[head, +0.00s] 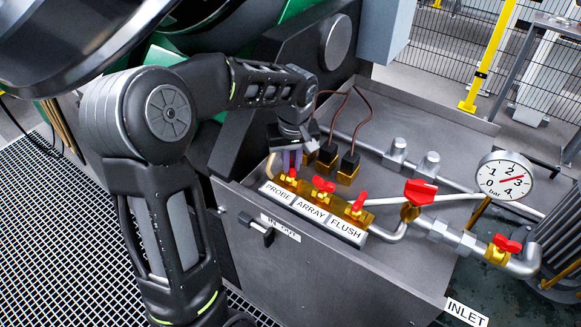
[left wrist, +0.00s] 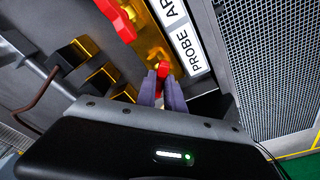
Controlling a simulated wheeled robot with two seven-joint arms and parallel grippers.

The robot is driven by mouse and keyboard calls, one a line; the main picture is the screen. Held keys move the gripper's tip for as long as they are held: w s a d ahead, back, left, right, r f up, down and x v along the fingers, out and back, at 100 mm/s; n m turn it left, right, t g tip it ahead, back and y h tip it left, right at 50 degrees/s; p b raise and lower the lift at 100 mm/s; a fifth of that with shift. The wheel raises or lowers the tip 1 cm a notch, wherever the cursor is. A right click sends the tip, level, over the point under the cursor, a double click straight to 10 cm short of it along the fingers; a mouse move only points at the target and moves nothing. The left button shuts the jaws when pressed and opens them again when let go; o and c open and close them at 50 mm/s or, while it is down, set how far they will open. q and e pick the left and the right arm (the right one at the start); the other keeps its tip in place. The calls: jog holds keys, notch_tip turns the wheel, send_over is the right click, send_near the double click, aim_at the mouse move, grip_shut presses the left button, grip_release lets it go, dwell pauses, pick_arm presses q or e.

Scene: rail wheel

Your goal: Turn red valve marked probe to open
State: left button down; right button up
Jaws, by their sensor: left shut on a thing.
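The red PROBE valve handle (head: 289,177) sits on a brass manifold above the white PROBE label (head: 275,193). It also shows in the left wrist view (left wrist: 163,70), between the fingertips. My left gripper (head: 291,165) reaches down from above and is shut on this handle; its purple-grey fingers (left wrist: 162,82) lie on both sides of it. The gripper partly hides the handle, so its exact angle is hard to tell. The red ARRAY handle (head: 323,186) and FLUSH handle (head: 359,202) stand to the right on the same manifold. My right gripper is not in view.
Black-and-brass solenoids (head: 348,167) with brown cables stand just behind the manifold. A larger red valve (head: 420,192), a pressure gauge (head: 504,179) and an inlet valve (head: 503,245) lie to the right. The grey box's front wall has a black latch (head: 256,228).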

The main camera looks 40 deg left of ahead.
pick_arm(q)
jog(key=n+b, duration=0.1)
jog(key=n, duration=0.1)
jog(key=shift+f+n, duration=0.15)
jog(key=shift+n, duration=0.15)
jog(key=shift+n+g+b, duration=0.3)
jog(key=shift+n, duration=0.7)
jog(key=shift+w+d+n, duration=0.1)
jog(key=shift+n, duration=0.9)
jog(key=shift+n+g+b, duration=0.3)
jog(key=shift+n, duration=0.8)
jog(key=c, duration=1.3)
grip_release()
